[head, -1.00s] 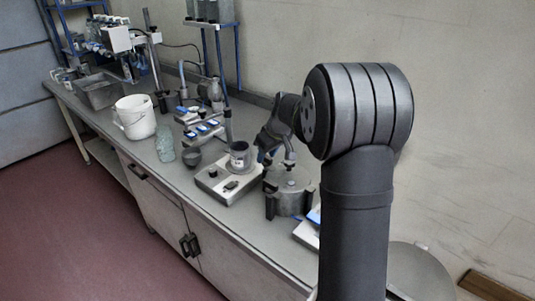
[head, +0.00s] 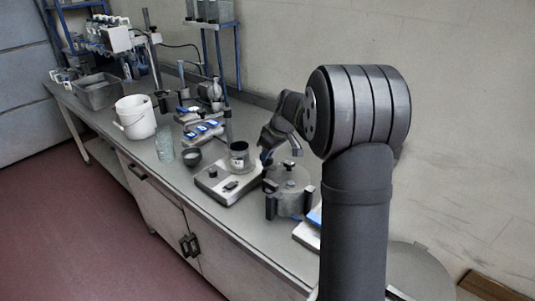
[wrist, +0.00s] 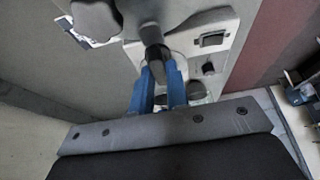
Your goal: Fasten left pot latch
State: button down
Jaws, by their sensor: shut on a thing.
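The grey metal pot (head: 288,203) stands on the bench in the head view, with a knob on its lid. A dark upright latch (head: 270,206) shows on its left side and another (head: 309,201) on its right. My gripper (head: 267,156) is above and behind the pot's left edge, partly hidden by my own arm. In the wrist view, my gripper's blue fingers (wrist: 159,75) are shut on a grey bar (wrist: 151,35) with a dark end. I cannot tell whether this bar is joined to the pot.
A white hotplate (head: 213,188) carrying a dark cup (head: 239,157) stands close left of the pot. A small bowl (head: 192,156), glass jar (head: 164,149) and white bucket (head: 135,118) stand farther left. The wall is close behind. The bench's front edge is clear.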

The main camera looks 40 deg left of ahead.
jog(key=c, duration=1.4)
grip_release()
jog(key=shift+r, duration=0.1)
jog(key=v, duration=1.7)
jog(key=shift+d, duration=0.15)
jog(key=x, duration=1.7)
